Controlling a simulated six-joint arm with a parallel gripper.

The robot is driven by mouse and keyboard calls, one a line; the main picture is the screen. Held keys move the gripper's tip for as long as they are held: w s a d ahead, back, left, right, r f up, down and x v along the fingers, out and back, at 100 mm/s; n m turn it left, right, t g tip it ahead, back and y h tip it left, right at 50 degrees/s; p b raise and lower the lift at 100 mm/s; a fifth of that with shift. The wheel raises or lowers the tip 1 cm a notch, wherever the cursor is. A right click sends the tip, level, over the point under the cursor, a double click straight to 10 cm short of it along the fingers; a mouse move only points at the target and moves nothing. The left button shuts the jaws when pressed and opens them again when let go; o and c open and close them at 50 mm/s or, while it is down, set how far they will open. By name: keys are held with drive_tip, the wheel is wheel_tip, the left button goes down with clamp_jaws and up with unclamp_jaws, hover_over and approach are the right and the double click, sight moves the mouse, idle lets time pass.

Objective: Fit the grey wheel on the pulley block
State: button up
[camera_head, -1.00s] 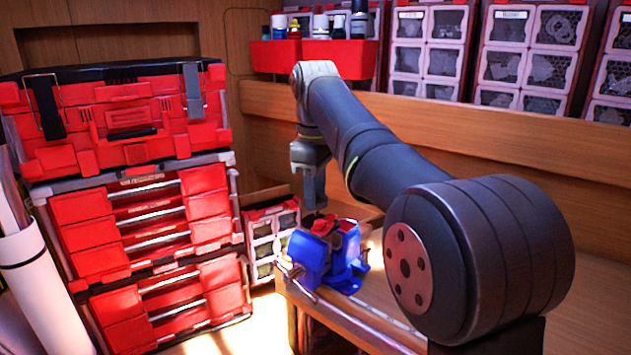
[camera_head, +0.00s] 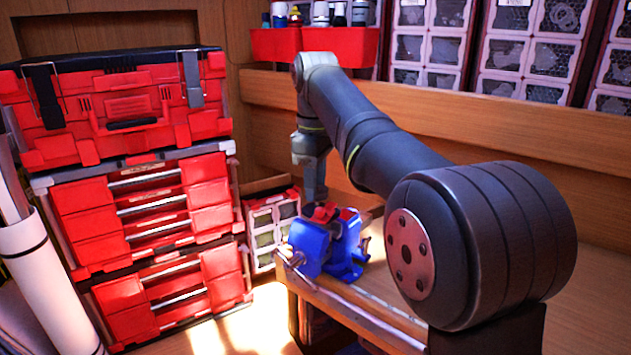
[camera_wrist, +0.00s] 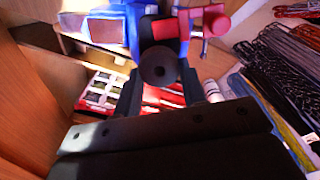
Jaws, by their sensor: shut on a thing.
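The grey wheel (camera_wrist: 158,66), dark and round with a small centre hole, is between the fingertips of my gripper (camera_wrist: 159,82) in the wrist view. My gripper is shut on it. The red pulley block (camera_wrist: 177,27) is just beyond the wheel, and the wheel overlaps its lower left part in the picture. I cannot tell whether they touch. The block also shows in the head view (camera_head: 323,212), held up in a blue vise (camera_head: 311,247) on the bench. My gripper (camera_head: 316,196) is right above the block there; the wheel cannot be made out.
The vise stands at the left end of the wooden bench (camera_head: 375,308). Red toolboxes (camera_head: 150,200) are stacked at left. Coiled dark lines (camera_wrist: 280,65) lie at right in the wrist view. Red bins (camera_head: 340,46) and clear-fronted drawers (camera_head: 500,50) line the back.

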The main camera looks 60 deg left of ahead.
drive_tip(key=shift+f, duration=0.2)
drive_tip(key=shift+f, duration=1.25)
drive_tip(key=o, duration=1)
drive_tip(key=shift+r, duration=3)
